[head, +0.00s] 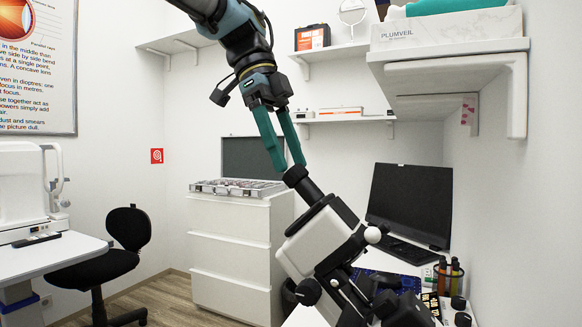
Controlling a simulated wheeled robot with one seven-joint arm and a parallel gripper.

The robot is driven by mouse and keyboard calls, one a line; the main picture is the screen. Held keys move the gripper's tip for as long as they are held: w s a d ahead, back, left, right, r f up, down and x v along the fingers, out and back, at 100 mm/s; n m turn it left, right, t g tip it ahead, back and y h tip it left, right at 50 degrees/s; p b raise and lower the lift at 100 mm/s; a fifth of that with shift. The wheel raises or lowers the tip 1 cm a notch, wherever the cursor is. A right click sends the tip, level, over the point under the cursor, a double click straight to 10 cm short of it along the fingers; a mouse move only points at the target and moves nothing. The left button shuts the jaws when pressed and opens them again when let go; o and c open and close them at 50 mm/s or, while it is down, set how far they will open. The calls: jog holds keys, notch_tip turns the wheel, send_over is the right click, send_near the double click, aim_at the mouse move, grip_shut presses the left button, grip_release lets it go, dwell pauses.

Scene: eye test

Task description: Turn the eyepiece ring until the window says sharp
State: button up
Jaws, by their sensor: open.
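The instrument (308,243), with a white body and black parts, stands tilted at the lower middle of the head view. Its black eyepiece tube points up and to the left. The eyepiece ring (295,176) is the dark wider end at the top of this tube. My gripper (291,167) comes down from above with two long teal fingers. It is open, with its fingertips at the top of the ring, one towards each side. I cannot tell whether they touch it. No window or reading can be made out.
A dark monitor (410,203) and keyboard (405,250) are right of the instrument. Bottles (448,276) stand near the right wall. White drawers (228,240) carry an open case (238,187) behind. A wall shelf (448,52) juts out at upper right. A black chair (105,255) stands left.

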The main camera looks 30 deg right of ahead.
jog(key=shift+x, duration=0.9)
grip_shut()
